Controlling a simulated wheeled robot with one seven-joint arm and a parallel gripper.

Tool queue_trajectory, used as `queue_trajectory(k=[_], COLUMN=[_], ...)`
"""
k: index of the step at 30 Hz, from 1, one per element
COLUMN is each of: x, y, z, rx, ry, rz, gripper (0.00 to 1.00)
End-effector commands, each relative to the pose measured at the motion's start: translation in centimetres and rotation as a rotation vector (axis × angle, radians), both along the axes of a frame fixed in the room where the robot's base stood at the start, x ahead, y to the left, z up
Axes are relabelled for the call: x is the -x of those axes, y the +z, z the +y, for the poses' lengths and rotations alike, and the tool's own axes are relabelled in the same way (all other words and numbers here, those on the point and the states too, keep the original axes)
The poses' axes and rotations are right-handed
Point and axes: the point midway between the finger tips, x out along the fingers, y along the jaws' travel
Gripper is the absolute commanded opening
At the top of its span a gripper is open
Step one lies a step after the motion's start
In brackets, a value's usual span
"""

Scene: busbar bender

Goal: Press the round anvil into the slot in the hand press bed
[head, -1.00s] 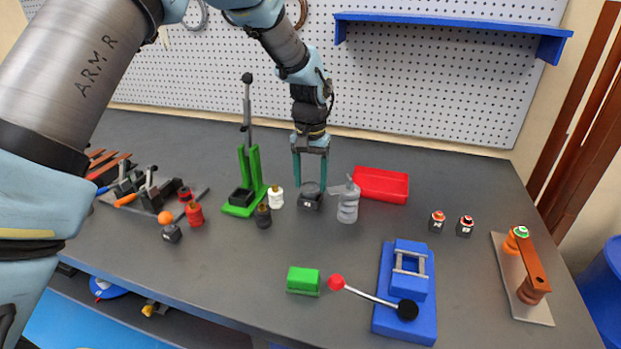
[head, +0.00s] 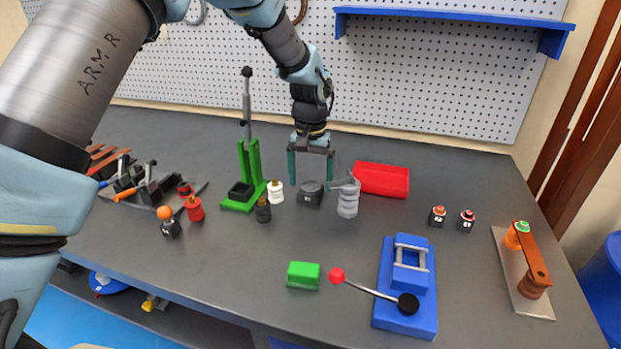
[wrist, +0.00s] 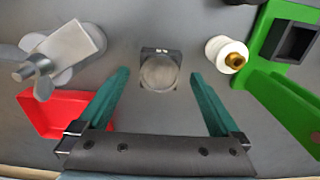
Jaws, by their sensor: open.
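The round anvil (head: 310,194) is a dark grey block with a round top and a pale label on its side. It stands upright on the table, right of the green hand press (head: 250,165). The press bed has a dark square slot (head: 241,191), with no anvil in it. My gripper (head: 311,182) is open, its teal fingers pointing down around or just above the anvil. In the wrist view the anvil (wrist: 160,71) lies centred between the fingertips, apart from both; its depth relative to them is hard to tell.
The blue bender (head: 406,285) and green block (head: 303,275) are nearer the front.

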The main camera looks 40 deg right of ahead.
Motion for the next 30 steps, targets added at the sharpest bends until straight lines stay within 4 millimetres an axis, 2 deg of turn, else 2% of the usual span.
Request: queue_trajectory(k=[5, 8, 21, 25, 30], x=[0.0, 0.0, 0.0, 0.0, 0.0], y=[0.1, 0.8, 8.7, 10.1, 10.8], z=[0.0, -0.1, -0.1, 0.0, 0.0], rx=[0.0, 0.002, 0.003, 0.001, 0.0], ry=[0.0, 0.0, 0.0, 0.0, 0.0], rz=[0.0, -0.001, -0.002, -0.001, 0.0], gripper=[0.99, 0.99, 0.99, 0.99, 0.99])
